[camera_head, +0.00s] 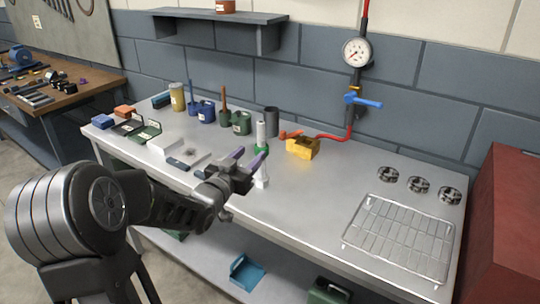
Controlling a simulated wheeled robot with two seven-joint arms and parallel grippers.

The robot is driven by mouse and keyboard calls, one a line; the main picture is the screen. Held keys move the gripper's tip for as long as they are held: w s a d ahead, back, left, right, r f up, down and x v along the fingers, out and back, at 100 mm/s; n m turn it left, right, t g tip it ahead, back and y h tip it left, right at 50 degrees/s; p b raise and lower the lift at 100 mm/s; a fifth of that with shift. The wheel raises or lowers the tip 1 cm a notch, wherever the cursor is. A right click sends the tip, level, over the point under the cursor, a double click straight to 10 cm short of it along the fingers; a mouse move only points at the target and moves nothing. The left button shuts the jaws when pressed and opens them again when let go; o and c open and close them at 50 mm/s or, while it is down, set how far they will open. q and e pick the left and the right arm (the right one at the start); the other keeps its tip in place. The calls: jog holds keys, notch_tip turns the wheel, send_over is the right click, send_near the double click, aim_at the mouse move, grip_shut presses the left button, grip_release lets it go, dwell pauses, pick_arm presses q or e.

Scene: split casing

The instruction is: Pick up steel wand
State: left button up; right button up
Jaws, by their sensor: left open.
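A pale grey upright rod (261,133), which looks like the steel wand, stands on the bench just beyond my left gripper. A green band (262,149) shows around its lower part, and a small white piece (262,182) stands below and nearer. My left gripper (248,157) reaches in from the left over the bench, with its two purple-tipped fingers spread and nothing seen between them. Its fingertips overlap the rod's lower part in the picture; I cannot tell whether they touch. My right gripper is out of view.
A wire rack (400,238) lies at right. The bench (310,195) in between is clear.

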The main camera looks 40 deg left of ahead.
aim_at(259, 141)
pick_arm(q)
jog(key=shift+w+a+r, duration=0.1)
jog(key=shift+a+r, duration=0.05)
jog(key=shift+r, duration=0.25)
jog(key=shift+w+a+p, duration=0.2)
jog(key=shift+w+p, duration=0.15)
jog(key=shift+w, duration=0.95)
